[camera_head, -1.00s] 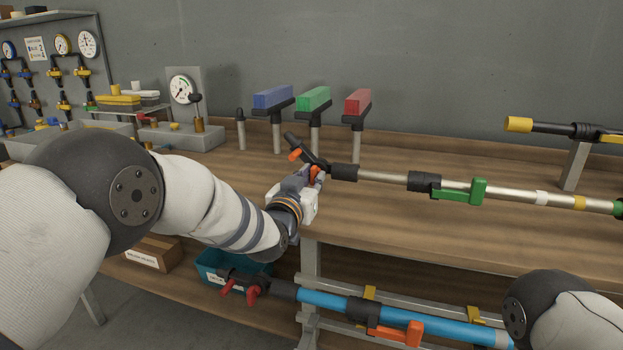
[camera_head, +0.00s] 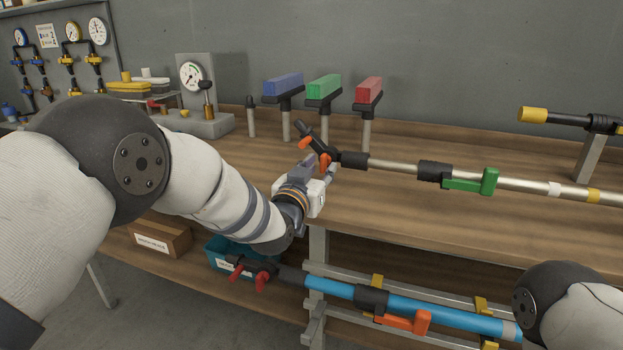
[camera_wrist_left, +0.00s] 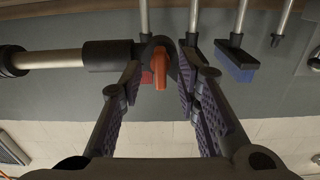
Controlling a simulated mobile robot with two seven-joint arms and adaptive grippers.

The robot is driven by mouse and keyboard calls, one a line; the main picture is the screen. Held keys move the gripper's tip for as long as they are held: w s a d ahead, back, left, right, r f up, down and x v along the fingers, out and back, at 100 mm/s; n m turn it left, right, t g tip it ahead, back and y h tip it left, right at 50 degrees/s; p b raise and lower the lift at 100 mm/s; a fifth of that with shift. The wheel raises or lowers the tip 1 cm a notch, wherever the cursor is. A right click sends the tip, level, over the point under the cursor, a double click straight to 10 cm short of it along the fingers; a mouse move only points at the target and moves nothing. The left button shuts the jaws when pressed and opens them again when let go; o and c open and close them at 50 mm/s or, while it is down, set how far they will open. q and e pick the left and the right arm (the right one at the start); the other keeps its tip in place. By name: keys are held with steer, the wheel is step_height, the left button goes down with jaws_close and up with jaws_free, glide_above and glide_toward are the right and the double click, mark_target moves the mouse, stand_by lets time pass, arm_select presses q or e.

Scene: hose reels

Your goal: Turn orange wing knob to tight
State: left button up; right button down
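The orange wing knob (camera_head: 325,162) is on the black clamp (camera_head: 318,143) at the left end of a silver pole (camera_head: 395,166), above the bench. My left gripper (camera_head: 320,172) is at the knob, its fingers apart on either side. In the left wrist view the orange wing knob (camera_wrist_left: 160,62) stands upright between the tips of my open left gripper (camera_wrist_left: 159,80), with gaps on both sides and no clear contact. My right gripper is not in view; only part of my right arm shows at the lower right.
A green lever (camera_head: 470,184) is on the same pole. Blue (camera_head: 283,84), green (camera_head: 324,86) and red (camera_head: 369,89) blocks stand on posts behind. A blue pole (camera_head: 430,311) lies below, near a teal bin (camera_head: 228,252).

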arm_select(q)
steer(key=v, duration=1)
steer(key=shift+s, duration=0.3)
steer(key=shift+a, duration=0.1)
steer(key=s+a+f+n+g+y, duration=0.1)
steer(key=s+a+f+g, duration=0.2)
steer(key=s+f, duration=0.4)
steer(key=s+a+f+g+y+p, duration=0.1)
steer(key=s+a+f+g, duration=0.3)
steer(key=f, duration=0.6)
steer(key=s+a+f+n+g+y, duration=0.1)
steer(key=s+a+f+g+y, duration=0.15)
steer(key=s+f, duration=0.5)
steer(key=s+a+f+g, duration=0.2)
steer(key=s+a+g, duration=0.1)
steer(key=s, duration=0.8)
steer(key=s+a+f+n+g, duration=0.1)
steer(key=s+a+f+g, duration=0.1)
steer(key=s, duration=0.9)
steer(key=s+a+f+n+g+y+p, duration=0.1)
steer(key=s+a+f+g, duration=0.2)
steer(key=s, duration=0.9)
steer(key=shift+a+g, duration=0.35)
steer(key=shift+g, duration=0.7)
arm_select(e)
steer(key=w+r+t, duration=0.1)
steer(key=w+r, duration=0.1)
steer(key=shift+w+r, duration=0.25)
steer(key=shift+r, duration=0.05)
